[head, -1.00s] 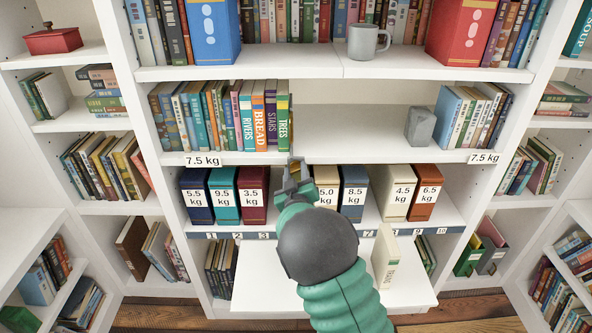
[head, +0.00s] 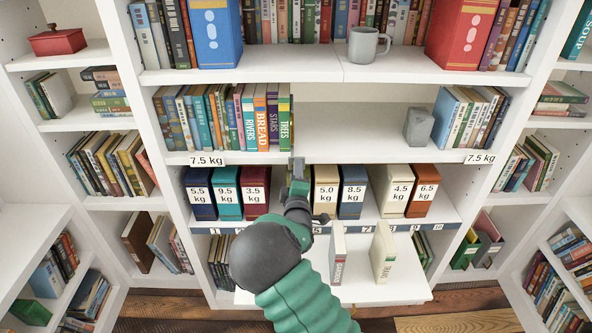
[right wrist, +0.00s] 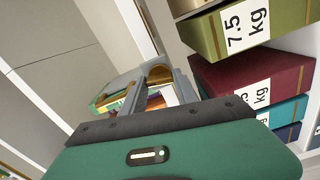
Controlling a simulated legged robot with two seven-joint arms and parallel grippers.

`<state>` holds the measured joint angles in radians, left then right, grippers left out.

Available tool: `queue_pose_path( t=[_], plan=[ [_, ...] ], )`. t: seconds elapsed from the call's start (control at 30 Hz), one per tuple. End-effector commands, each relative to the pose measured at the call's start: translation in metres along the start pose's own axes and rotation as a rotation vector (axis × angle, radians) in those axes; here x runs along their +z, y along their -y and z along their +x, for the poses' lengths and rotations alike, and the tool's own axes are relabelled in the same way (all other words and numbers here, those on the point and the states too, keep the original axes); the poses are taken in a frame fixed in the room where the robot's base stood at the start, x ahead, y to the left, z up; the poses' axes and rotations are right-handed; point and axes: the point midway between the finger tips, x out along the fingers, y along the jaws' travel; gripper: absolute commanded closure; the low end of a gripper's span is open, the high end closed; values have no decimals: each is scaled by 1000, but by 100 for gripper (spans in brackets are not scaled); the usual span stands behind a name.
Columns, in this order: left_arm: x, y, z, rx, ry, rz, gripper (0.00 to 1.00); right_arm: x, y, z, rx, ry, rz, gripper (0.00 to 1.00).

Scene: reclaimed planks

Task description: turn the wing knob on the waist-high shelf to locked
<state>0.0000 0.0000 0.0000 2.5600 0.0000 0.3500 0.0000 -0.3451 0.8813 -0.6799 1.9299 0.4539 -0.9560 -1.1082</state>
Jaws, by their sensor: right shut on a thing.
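My right gripper (head: 297,174) reaches up to the front edge of the middle shelf (head: 390,148), just below the green TREES book. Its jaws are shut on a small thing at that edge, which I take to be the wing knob. The jaws hide the knob almost wholly, so I cannot tell its angle or see any locked mark. In the right wrist view the grey fingers (right wrist: 150,88) stand close together, with coloured books behind them. My left gripper is not in view.
Weight-labelled boxes, such as the 3.5 kg box (head: 255,190) and the 5.0 kg box (head: 325,192), stand close below my gripper. An olive 7.5 kg box (right wrist: 225,30) shows in the right wrist view. Two books stand on the white ledge (head: 400,290) below.

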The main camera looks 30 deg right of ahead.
Motion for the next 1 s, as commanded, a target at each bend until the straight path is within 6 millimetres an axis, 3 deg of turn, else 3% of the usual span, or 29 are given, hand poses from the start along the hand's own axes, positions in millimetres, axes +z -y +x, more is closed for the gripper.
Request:
queue_pose_path(
  t=[0.4, 0.93, 0.97, 1.0],
  plan=[
    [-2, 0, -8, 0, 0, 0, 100, 0, 5, -1, -10, 0, -187, 100],
    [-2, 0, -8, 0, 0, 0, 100, 1, 7, -1, -13, 1, -211, 100],
    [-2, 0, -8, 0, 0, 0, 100, 1, 7, -1, -13, 1, -211, 62],
    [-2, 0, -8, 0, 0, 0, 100, 1, 7, -1, -13, 1, -211, 56]
  ],
)
